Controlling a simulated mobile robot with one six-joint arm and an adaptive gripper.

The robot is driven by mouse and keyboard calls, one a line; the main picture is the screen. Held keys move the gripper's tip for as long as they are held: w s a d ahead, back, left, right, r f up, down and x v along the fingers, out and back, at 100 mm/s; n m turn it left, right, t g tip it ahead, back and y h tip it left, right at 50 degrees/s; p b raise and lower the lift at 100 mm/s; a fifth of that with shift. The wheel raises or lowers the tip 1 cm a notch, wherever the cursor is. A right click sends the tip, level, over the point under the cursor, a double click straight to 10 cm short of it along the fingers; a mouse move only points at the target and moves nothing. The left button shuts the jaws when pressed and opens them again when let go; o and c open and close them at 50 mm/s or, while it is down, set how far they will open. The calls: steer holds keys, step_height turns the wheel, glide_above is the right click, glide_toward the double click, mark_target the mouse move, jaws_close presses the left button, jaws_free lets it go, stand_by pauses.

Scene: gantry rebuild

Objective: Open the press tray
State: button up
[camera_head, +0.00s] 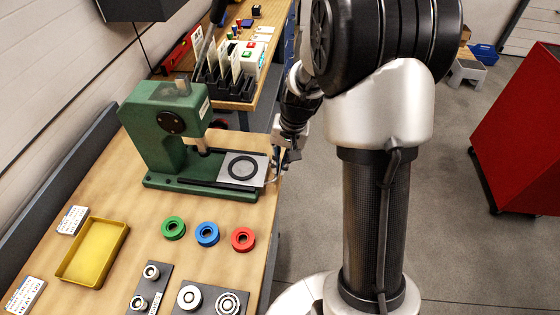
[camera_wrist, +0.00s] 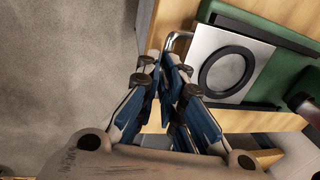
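The press (camera_head: 165,130) is a green machine on the workbench. Its tray (camera_head: 259,162) is a silver plate with a black ring, lying clear of the ram, toward the bench's right edge. The tray also shows in the wrist view (camera_wrist: 205,45), with its bent metal handle (camera_wrist: 177,36) on its left side. My gripper (camera_head: 277,163) is at this handle, beyond the plate's outer edge. In the wrist view, my gripper's fingertips (camera_wrist: 166,68) are close together and appear shut on the handle. The fingers hide the handle's near part.
Green (camera_head: 173,228), blue (camera_head: 207,234) and red (camera_head: 243,239) rings lie in front of the press. A yellow tray (camera_head: 68,270) and dark plates with metal parts are nearer. A second bench with a rack (camera_head: 228,93) stands behind. Floor is free right of the bench.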

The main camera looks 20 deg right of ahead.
steer(key=o, duration=0.3)
steer(key=shift+s+a+f, duration=0.1)
steer(key=shift+f, duration=0.2)
steer(key=shift+o, duration=0.2)
steer(key=shift+r, duration=0.15)
step_height(320, 180, up, 12)
steer(key=s+d, duration=0.1)
steer(key=d, duration=0.1)
steer(key=shift+a, duration=0.1)
